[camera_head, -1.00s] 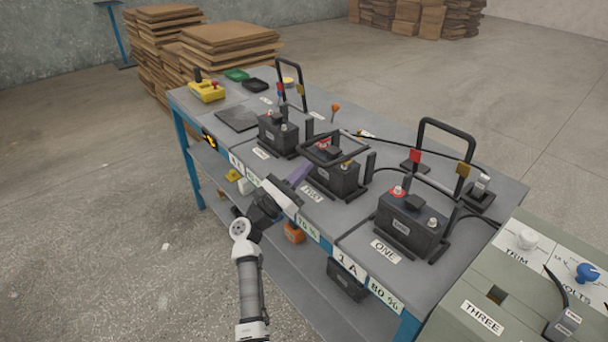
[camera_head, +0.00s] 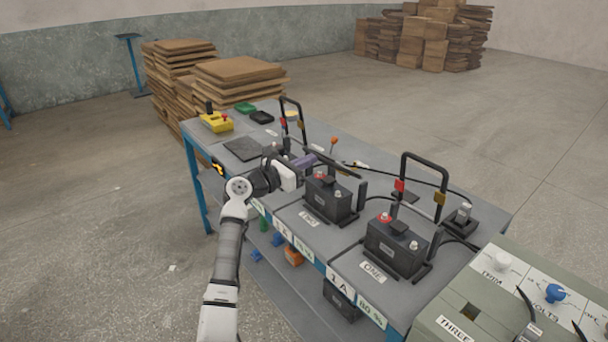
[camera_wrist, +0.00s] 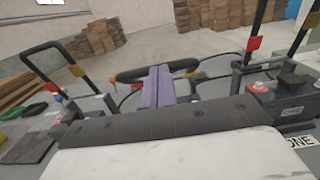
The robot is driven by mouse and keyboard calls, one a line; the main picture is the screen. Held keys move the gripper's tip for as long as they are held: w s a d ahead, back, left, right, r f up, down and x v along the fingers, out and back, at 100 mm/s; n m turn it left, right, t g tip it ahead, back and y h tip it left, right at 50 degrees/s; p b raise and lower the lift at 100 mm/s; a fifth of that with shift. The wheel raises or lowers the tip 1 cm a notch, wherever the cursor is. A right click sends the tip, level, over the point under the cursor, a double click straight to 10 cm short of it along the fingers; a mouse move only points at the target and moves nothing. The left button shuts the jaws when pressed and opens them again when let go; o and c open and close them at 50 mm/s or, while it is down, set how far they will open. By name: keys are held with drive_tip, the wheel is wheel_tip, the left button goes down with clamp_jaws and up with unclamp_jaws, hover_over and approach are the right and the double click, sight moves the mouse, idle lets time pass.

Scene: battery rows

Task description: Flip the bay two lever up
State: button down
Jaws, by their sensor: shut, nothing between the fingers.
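The bay two lever is a black hoop (camera_head: 338,166), seen nearly edge-on above the bay two battery (camera_head: 328,200) in the head view. The bay one lever (camera_head: 424,157) stands upright, as does the far-left lever (camera_head: 291,101).
The bay one battery (camera_head: 396,247) stands right of bay two on the grey workbench (camera_head: 345,262). A green-grey control box (camera_head: 450,315) is at the lower right. A yellow box (camera_head: 216,122) and dark mat (camera_head: 242,149) are at the bench's far left.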

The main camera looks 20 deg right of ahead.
drive_tip(key=w+d+r+y, duration=0.1)
drive_tip(key=w+d+r, duration=0.2)
drive_tip(key=d+r, duration=0.5)
drive_tip(key=shift+w+d+r+g+p, duration=0.3)
drive_tip(key=shift+w+d+r, duration=0.05)
drive_tip(key=shift+d, duration=0.65)
drive_tip(key=shift+a, duration=0.15)
idle(0.6)
